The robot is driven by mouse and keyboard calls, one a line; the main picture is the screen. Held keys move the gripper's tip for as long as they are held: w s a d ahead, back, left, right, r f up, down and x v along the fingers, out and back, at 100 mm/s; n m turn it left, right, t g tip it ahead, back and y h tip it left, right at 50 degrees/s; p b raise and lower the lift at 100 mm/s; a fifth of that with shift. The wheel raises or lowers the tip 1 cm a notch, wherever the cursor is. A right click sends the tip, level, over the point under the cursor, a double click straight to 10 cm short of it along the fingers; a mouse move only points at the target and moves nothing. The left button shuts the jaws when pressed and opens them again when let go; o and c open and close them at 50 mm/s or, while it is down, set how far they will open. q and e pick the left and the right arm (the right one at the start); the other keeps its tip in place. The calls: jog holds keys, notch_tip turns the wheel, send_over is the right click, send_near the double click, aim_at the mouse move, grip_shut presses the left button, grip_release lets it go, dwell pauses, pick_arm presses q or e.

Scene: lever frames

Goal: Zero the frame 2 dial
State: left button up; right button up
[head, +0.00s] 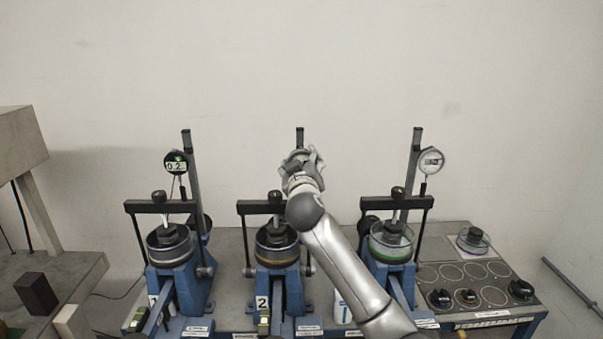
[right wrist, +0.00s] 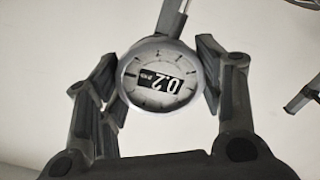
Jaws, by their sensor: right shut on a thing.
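Frame 2 (head: 290,290) is the middle blue lever frame, with a "2" label at its front and a dark round cell on it. Its dial is hidden by my right gripper (head: 303,158) in the head view. In the right wrist view the round pale dial (right wrist: 150,62) shows tick marks and a small dark window reading 0.2, turned upside down. My right gripper (right wrist: 163,85) is shut on the dial, with a finger at each side of its rim. My left gripper is out of view.
The left frame's dial (head: 176,163) has a dark face with a green display. The right frame's dial (head: 430,161) has a white face. A tray with several round recesses (head: 480,285) and dark knobs lies at right. A dark block (head: 36,293) stands at far left.

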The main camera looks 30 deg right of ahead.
jog(key=m+b, duration=0.2)
jog(key=m, duration=0.1)
jog(key=shift+f, duration=0.2)
jog(key=m+b, duration=0.2)
jog(key=shift+m, duration=0.3)
jog(key=m+b, duration=0.2)
jog(key=m, duration=0.1)
jog(key=shift+r, duration=0.2)
jog(key=shift+r+m+b, duration=0.1)
jog(key=shift+m+b, duration=0.25)
jog(key=shift+m, duration=0.85)
jog(key=o, duration=1.1)
jog(key=shift+c, duration=0.2)
